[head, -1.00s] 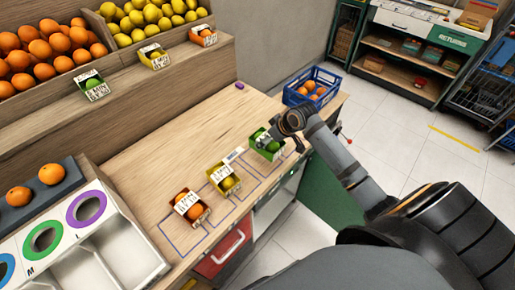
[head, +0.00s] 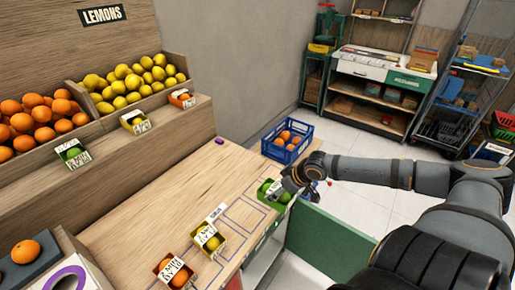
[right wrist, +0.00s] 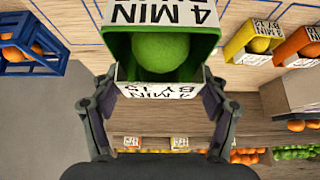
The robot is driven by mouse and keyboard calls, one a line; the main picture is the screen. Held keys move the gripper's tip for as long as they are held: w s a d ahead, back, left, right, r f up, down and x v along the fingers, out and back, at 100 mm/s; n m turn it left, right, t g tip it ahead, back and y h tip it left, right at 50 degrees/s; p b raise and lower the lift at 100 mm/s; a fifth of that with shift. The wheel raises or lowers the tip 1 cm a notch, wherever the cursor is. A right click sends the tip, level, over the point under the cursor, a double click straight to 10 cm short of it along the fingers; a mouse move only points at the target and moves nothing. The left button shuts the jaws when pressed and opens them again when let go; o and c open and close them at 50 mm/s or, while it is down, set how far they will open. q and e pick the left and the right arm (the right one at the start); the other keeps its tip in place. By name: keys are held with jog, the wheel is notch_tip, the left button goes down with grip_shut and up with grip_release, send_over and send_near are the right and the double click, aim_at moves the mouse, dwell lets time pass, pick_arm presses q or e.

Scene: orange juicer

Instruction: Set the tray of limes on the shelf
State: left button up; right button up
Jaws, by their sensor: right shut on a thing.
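The small green tray of limes (head: 266,189), with a white label, is at the right end of the wooden counter in the head view. My right gripper (head: 289,184) is shut on it. In the right wrist view the tray (right wrist: 162,75) sits between the two fingers with a round green lime (right wrist: 160,50) inside. I cannot tell whether its base touches the counter. The wooden shelf (head: 160,143), a ledge at the upper left, holds a lime tray (head: 72,152), a lemon tray (head: 135,122) and an orange tray (head: 182,98). My left gripper is out of view.
A yellow tray (head: 208,240) and an orange tray (head: 175,272) stand on the counter (head: 165,207), near blue outlines. A blue crate of oranges (head: 287,140) stands behind my right gripper. Bins of oranges and lemons rise behind the shelf. The counter's middle is clear.

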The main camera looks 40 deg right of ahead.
jog(key=shift+a, duration=0.25)
jog(key=s+a+r+n+g+y+b, duration=0.1)
jog(key=s+a+r+n+b, duration=0.1)
jog(key=a, duration=0.7)
jog(key=s+a+r+n+g+y+b, duration=0.1)
jog(key=s+a+r+n+y+b, duration=0.1)
jog(key=a, duration=0.7)
notch_tip(320, 180, up, 4)
jog(key=s+n+b, duration=0.1)
jog(key=n+b, duration=0.1)
jog(key=n, duration=0.1)
jog(key=shift+s+a+r+b, duration=0.15)
jog(key=shift+s+a+b, duration=0.05)
jog(key=shift+b, duration=0.15)
